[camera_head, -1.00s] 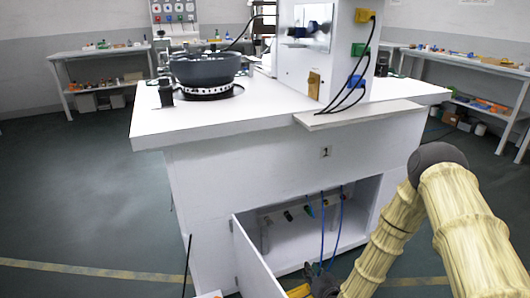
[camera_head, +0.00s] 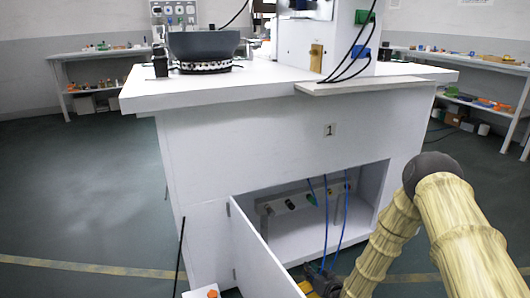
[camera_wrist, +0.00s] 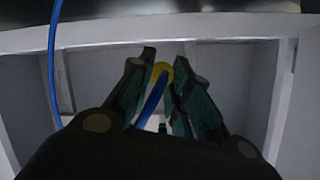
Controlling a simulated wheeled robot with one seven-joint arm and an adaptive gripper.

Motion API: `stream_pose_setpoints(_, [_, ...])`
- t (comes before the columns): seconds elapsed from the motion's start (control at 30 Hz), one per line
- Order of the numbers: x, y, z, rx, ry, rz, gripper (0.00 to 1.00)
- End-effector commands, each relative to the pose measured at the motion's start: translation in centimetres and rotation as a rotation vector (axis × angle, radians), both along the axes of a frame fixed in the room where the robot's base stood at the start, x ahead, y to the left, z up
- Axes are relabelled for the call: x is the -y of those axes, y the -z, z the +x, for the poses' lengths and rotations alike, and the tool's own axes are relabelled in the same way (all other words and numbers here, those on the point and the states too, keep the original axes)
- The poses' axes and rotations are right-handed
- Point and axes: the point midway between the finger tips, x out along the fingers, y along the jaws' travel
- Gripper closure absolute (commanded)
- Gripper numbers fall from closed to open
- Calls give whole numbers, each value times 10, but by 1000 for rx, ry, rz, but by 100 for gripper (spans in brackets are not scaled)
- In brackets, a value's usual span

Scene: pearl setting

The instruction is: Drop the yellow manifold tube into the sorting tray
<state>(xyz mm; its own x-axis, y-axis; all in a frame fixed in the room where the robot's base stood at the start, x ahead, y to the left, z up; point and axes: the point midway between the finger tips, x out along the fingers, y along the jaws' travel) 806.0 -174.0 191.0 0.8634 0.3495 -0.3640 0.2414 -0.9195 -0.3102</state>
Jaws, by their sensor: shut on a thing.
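My gripper (camera_head: 322,278) is low in the head view, in front of the open cabinet under the white counter. In the wrist view its dark fingers (camera_wrist: 163,82) are closed around the yellow manifold tube (camera_wrist: 163,69), which shows as a small yellow round end. A blue hose runs beside it between the fingers. In the head view a yellow patch (camera_head: 305,287) shows next to the gripper. Most of the tube is hidden by the fingers. I cannot make out the sorting tray for certain.
The cabinet door (camera_head: 258,258) stands open left of my gripper. A manifold with several ports (camera_head: 291,205) and blue hoses (camera_head: 326,230) are inside the cabinet. A white object with an orange top (camera_head: 212,293) is at the bottom edge. Floor is clear at left.

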Motion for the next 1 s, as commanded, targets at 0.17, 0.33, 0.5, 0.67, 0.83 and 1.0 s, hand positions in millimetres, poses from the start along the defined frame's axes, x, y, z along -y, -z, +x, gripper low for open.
stream_pose_setpoints(0.17, [0, 7, 3, 0, -5, 0, 100])
stream_pose_setpoints(0.33, [0, 13, 3, 0, -6, 0, 100])
stream_pose_setpoints(0.5, [0, 27, 3, 0, -6, 0, 100])
stream_pose_setpoints(0.67, [0, 44, 3, 0, -6, 0, 100])
stream_pose_setpoints(0.83, [0, 60, 4, 1, -5, 0, 100])
stream_pose_setpoints(1.0, [0, 66, 4, 1, -5, 0, 100])
